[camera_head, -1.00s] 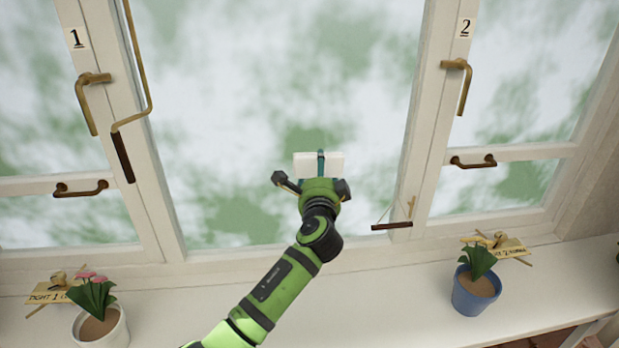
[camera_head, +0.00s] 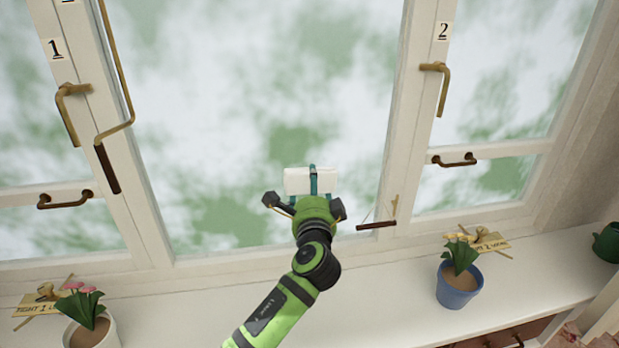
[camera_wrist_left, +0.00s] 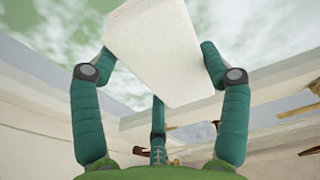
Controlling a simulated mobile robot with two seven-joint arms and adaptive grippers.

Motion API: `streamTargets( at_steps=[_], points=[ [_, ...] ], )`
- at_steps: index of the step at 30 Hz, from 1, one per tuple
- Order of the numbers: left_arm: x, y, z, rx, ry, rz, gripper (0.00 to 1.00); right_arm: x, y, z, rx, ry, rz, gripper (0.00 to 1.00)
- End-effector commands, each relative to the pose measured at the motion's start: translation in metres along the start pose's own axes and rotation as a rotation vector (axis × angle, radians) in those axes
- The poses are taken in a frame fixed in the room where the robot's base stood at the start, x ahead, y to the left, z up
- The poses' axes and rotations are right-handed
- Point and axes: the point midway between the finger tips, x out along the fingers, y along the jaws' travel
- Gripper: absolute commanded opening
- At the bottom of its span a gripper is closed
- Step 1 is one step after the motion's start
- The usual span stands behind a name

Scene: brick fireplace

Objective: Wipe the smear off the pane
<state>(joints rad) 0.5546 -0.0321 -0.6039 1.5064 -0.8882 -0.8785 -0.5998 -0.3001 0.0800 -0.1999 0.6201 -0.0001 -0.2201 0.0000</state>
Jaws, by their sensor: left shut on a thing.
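The large middle pane (camera_head: 250,110) shows cloudy white patches over blurred green; I cannot pick out one smear from these patches. My left gripper (camera_head: 308,200) is in front of the lower middle of this pane. It is shut on a white block-shaped wiping pad (camera_head: 298,181), which also fills the upper middle of the left wrist view (camera_wrist_left: 160,50). The teal fingers grip the pad from both sides, with a third finger below. I cannot tell whether the pad touches the glass. My right gripper is not in view.
Brass handles (camera_head: 70,110) (camera_head: 440,85) are on the frames marked 1 and 2. A long crank rod (camera_head: 118,75) runs down at left, and a small wooden-handled pull (camera_head: 376,226) hangs right of my gripper. Potted plants (camera_head: 458,285) (camera_head: 90,330) stand on the white sill (camera_head: 350,290).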

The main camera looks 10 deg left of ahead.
Motion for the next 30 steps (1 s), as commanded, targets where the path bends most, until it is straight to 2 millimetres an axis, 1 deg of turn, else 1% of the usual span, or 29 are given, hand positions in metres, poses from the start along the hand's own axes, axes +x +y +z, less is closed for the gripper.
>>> streamTargets(
  at_steps=[1, 4, 14, 17, 24, 30],
  points=[
    [-0.004, -0.001, -0.001, 0.000, 0.001, 0.001, 0.50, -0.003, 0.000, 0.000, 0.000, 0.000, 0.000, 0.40],
    [-0.007, -0.001, -0.001, 0.000, 0.000, -0.001, 0.50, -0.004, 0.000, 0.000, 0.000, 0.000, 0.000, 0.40],
    [-0.009, 0.000, -0.002, 0.000, 0.001, -0.001, 0.50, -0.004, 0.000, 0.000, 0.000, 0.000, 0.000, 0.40],
    [-0.013, -0.001, -0.003, 0.000, 0.002, 0.000, 0.50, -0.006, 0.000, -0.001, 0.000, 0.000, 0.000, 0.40],
    [-0.034, -0.001, -0.005, -0.001, 0.000, 0.001, 0.50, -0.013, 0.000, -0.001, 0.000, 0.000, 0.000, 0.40],
    [-0.037, 0.000, -0.006, -0.001, 0.000, -0.001, 0.50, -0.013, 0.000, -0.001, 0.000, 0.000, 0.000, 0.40]
  ],
)
